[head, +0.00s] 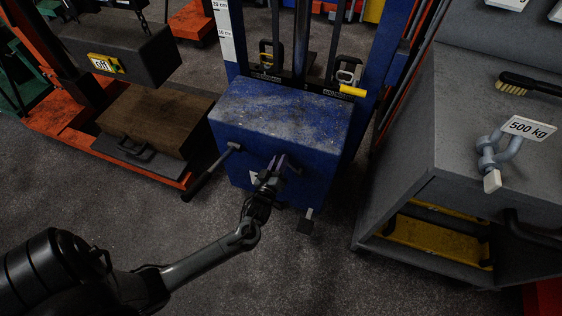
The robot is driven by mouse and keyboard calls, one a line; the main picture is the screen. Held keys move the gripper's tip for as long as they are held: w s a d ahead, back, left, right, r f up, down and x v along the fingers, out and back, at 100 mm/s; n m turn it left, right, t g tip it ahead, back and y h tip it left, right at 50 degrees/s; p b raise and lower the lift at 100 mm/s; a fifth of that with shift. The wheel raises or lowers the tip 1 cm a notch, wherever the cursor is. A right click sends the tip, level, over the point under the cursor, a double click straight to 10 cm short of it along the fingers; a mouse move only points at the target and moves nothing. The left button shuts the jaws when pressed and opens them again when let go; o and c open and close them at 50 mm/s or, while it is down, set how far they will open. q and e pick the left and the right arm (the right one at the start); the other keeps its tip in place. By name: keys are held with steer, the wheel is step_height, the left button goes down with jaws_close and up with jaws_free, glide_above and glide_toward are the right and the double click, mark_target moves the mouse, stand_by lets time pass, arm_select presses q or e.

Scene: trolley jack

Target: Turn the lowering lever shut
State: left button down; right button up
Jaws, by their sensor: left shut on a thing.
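The blue trolley jack (285,112) stands upright in the middle of the head view, with a worn, speckled top on its box-shaped body. My left gripper (277,166) reaches the front face of this body from below left. It is shut on the lowering lever (294,169), a small part on the front face that is mostly hidden by the fingers. The lever's exact angle cannot be made out. My right gripper is not in view.
A dark handle (211,172) sticks out at the jack's front left, and a pedal (306,221) sits low at its front. A grey cabinet (400,160) with a "500 kg" shackle (490,152) stands right. An orange machine (70,125) stands left. The floor in front is clear.

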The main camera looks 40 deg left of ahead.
arm_select(q)
steer(key=shift+f, duration=0.1)
steer(key=c, duration=0.9)
jaws_free()
steer(key=shift+a, duration=0.1)
steer(key=shift+s, duration=0.1)
steer(key=shift+s, duration=0.15)
steer(key=p+v, duration=0.4)
steer(key=v, duration=0.6)
steer(key=shift+s, duration=0.2)
